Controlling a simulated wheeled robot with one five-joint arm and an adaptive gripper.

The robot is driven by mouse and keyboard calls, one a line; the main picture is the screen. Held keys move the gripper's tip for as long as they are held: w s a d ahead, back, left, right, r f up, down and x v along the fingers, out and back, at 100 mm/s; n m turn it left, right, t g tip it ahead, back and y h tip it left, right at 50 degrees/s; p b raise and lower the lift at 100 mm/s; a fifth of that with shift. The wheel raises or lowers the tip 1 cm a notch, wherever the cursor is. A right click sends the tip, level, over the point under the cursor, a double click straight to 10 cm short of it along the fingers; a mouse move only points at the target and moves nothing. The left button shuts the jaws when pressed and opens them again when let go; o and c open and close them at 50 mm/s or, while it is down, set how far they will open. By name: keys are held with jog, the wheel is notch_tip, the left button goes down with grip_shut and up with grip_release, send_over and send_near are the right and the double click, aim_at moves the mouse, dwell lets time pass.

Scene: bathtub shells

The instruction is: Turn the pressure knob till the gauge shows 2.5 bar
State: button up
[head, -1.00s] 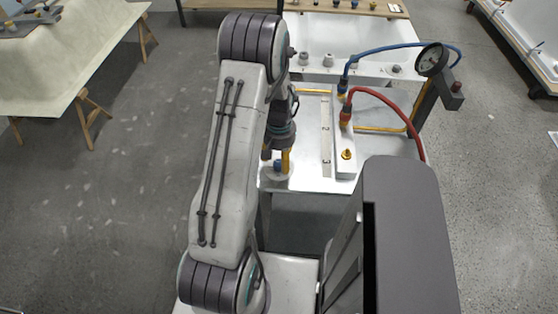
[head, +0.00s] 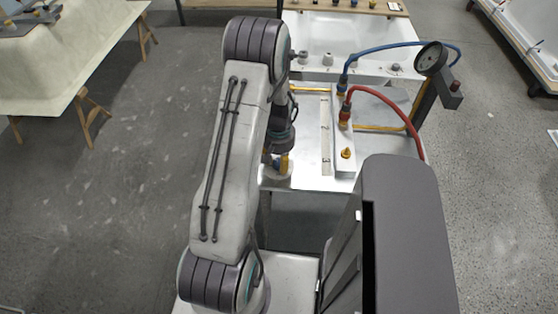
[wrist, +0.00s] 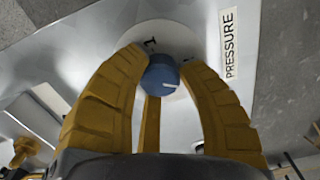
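The blue pressure knob (wrist: 161,76) with a white pointer line sits on a round pale dial in the wrist view. A "1" shows on the dial above it, and the pointer line points to the lower right. A "PRESSURE" label (wrist: 229,45) is beside the dial. My gripper (wrist: 162,68) has its yellow fingers on both sides of the knob, their tips appearing to touch it. In the head view my gripper (head: 278,162) is low over the table's left part and mostly hides the knob. The gauge (head: 432,58) stands on a post at right; its reading is too small to tell.
A white block (head: 344,135) with a brass fitting carries the blue hose (head: 385,50) and red hose (head: 395,98), right of my gripper. A white tub shell (head: 350,35) stands behind. Grey floor lies open at left.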

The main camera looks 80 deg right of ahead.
jog(key=shift+d, duration=0.1)
grip_shut()
jog(key=shift+f+m+b, duration=0.15)
jog(key=shift+m+b, duration=0.25)
jog(key=shift+b, duration=0.45)
jog(key=shift+m+b, duration=0.5)
jog(key=shift+r, duration=0.2)
jog(key=o, duration=0.7)
grip_release()
jog(key=shift+c, duration=0.2)
